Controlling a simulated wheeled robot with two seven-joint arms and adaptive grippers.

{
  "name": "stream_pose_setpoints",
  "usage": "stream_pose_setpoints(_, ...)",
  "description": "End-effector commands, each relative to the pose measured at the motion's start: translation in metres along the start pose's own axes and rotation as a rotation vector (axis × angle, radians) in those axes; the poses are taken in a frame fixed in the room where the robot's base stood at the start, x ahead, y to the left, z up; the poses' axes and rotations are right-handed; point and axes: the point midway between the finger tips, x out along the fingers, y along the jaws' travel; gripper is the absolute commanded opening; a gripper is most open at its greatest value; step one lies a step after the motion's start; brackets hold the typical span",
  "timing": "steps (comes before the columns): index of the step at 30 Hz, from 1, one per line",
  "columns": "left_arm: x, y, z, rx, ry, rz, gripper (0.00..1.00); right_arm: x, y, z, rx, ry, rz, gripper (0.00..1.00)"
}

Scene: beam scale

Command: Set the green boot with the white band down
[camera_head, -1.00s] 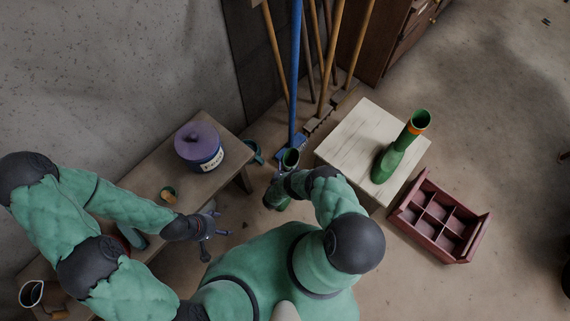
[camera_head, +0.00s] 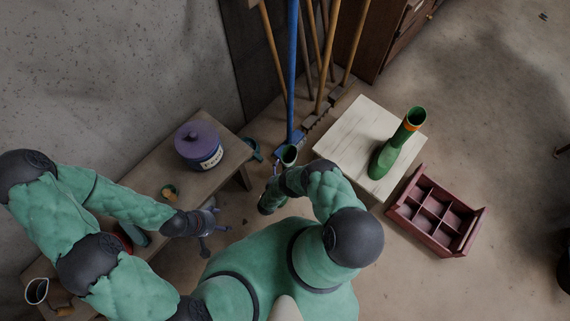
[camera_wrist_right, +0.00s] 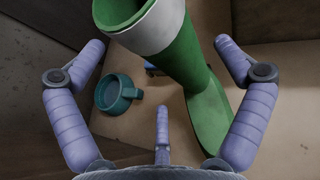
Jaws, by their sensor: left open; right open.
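The green boot with the white band (camera_wrist_right: 180,55) is between the spread fingers of my right gripper (camera_wrist_right: 160,45) in the right wrist view. Its open top faces the camera and its foot points down the picture. The fingers are open, with gaps visible at both sides of the boot. In the head view the boot's top (camera_head: 289,155) shows beyond my right forearm, which hides part of it. I cannot tell what its sole rests on. My left gripper (camera_head: 212,228) is open and empty beside the bench edge.
Another green boot, with an orange band (camera_head: 391,155), stands on the pale table (camera_head: 345,135). A red divided crate (camera_head: 470,232) is on the floor. The bench (camera_head: 150,185) carries a purple-lidded jar (camera_head: 198,147). A teal mug (camera_wrist_right: 112,95) lies near the boot. Brooms lean behind.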

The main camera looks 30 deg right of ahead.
Motion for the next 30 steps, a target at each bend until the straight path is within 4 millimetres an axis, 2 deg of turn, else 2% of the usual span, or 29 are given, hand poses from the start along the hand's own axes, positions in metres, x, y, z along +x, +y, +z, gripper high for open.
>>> stream_pose_setpoints(1, -0.006, 0.002, 0.0, 0.0, 0.0, 0.0, 0.74, -0.013, 0.0, 0.003, -0.002, 0.002, 0.002, 1.0)
stream_pose_setpoints(3, -0.01, 0.003, 0.0, 0.0, 0.0, 0.0, 0.74, -0.026, 0.001, 0.002, -0.002, 0.001, 0.003, 1.0)
stream_pose_setpoints(9, -0.016, 0.006, 0.001, 0.0, 0.0, 0.0, 0.74, -0.054, 0.001, 0.001, -0.002, 0.001, 0.001, 1.0)
stream_pose_setpoints(13, -0.018, 0.006, 0.001, 0.0, 0.0, 0.0, 0.74, -0.062, 0.0, 0.001, 0.0, 0.001, -0.001, 1.0)
stream_pose_setpoints(17, -0.018, 0.006, 0.001, 0.0, 0.0, 0.0, 0.74, -0.061, -0.008, -0.004, 0.009, 0.057, -0.044, 1.0)
stream_pose_setpoints(20, -0.018, 0.006, 0.001, 0.0, 0.0, 0.0, 0.74, -0.057, -0.025, -0.013, 0.033, 0.182, -0.138, 1.0)
stream_pose_setpoints(23, -0.018, 0.006, 0.001, 0.0, 0.0, 0.0, 0.74, -0.065, -0.05, -0.025, 0.086, 0.362, -0.279, 1.0)
stream_pose_setpoints(26, -0.018, 0.006, 0.001, 0.0, 0.0, 0.0, 0.74, -0.088, -0.071, -0.032, 0.167, 0.545, -0.433, 1.0)
stream_pose_setpoints(30, -0.018, 0.006, 0.001, 0.0, 0.0, 0.0, 0.74, -0.137, -0.09, -0.03, 0.32, 0.775, -0.654, 1.0)
